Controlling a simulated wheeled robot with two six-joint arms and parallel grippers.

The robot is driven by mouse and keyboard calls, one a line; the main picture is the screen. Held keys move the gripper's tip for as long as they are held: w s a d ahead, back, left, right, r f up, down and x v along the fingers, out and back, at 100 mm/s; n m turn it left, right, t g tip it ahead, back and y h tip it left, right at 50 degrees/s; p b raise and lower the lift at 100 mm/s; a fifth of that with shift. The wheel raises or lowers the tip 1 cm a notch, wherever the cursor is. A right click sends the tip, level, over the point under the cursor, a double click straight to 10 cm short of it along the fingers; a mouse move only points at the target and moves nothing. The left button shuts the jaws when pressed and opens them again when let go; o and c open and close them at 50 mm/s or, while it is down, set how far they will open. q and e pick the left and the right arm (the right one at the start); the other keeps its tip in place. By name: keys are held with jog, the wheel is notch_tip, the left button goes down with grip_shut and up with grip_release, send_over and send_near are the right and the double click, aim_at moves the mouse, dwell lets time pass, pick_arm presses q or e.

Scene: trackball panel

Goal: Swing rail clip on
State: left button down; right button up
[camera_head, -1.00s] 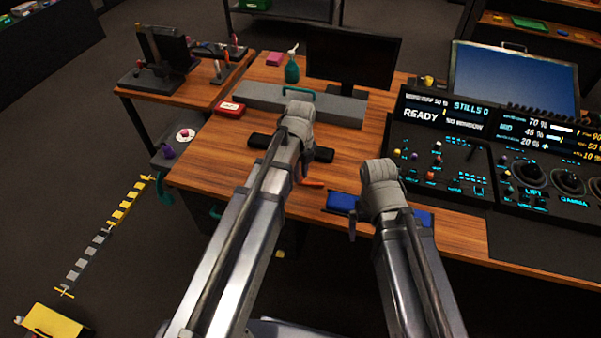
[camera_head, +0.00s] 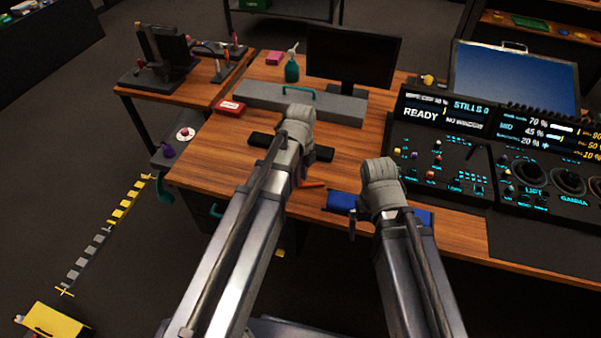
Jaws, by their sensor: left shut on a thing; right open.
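My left arm reaches over the desk, and its gripper (camera_head: 299,170) is low behind the wrist, mostly hidden by my own arm. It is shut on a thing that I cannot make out. A thin orange piece (camera_head: 313,184) shows just right of it; I cannot tell whether they touch. My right gripper (camera_head: 353,226) is mostly hidden behind its own arm, by the desk's front edge, and is open. A blue bar-shaped thing (camera_head: 341,201) lies behind the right arm. I cannot make out a rail clip for certain.
A black bar (camera_head: 263,139) lies behind my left arm. A grey block with a teal handle (camera_head: 340,106), a red box (camera_head: 230,107), a green spray bottle (camera_head: 292,69) and a monitor (camera_head: 352,57) stand behind. The control panel (camera_head: 440,135) is at right. Bare wood (camera_head: 205,150) is at left.

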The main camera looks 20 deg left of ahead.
pick_arm(q)
jog(key=s+n, duration=0.1)
jog(key=s+d+n, duration=0.1)
jog(key=n, duration=0.1)
jog(key=shift+s+d+n, duration=0.1)
jog(key=shift+s+n, duration=0.05)
jog(key=shift+n, duration=0.15)
jog(key=s+d+n, duration=0.1)
jog(key=n, duration=0.1)
jog(key=shift+s+d+n, duration=0.1)
jog(key=shift+d+n, duration=0.05)
jog(key=shift+n, duration=0.25)
jog(key=d+n, duration=0.1)
jog(key=s+n, duration=0.1)
jog(key=n, duration=0.1)
jog(key=shift+d, duration=0.35)
jog(key=shift+s+d+n, duration=0.15)
jog(key=shift+d+n, duration=0.6)
jog(key=shift+n, duration=0.55)
jog(key=c, duration=0.8)
grip_release()
jog(key=shift+o, duration=0.2)
jog(key=shift+r, duration=0.15)
